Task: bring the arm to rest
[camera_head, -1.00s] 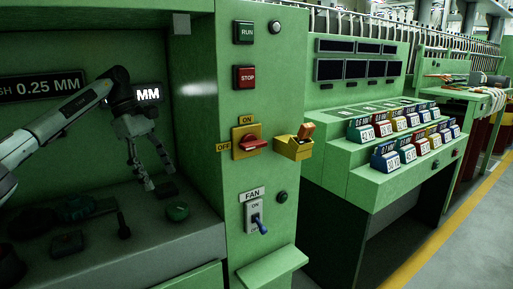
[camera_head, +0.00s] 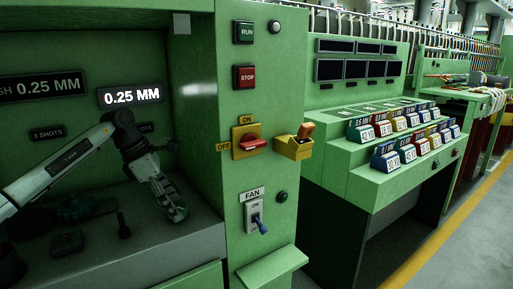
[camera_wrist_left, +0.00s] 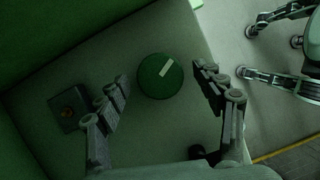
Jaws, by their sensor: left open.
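My left arm reaches into the green machine bay from the left. Its gripper (camera_head: 170,199) points down over the grey ledge (camera_head: 195,238), next to a round green knob (camera_head: 181,214) that it partly covers in the head view. In the left wrist view, the left gripper's two fingers (camera_wrist_left: 163,92) stand wide apart with nothing between them in their grasp. The green knob (camera_wrist_left: 160,76) with its pale pointer lies below, in line with the gap. Another gripper, seemingly my right one (camera_wrist_left: 248,52), shows at the right edge with its fingers apart; it is out of the head view.
A small dark box with a reddish button (camera_wrist_left: 70,106) and an upright dark lever (camera_head: 123,224) are on the ledge. A green panel right of the bay carries a red-handled switch (camera_head: 252,143) and a fan switch (camera_head: 256,216). Lit displays (camera_head: 131,95) hang behind the arm.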

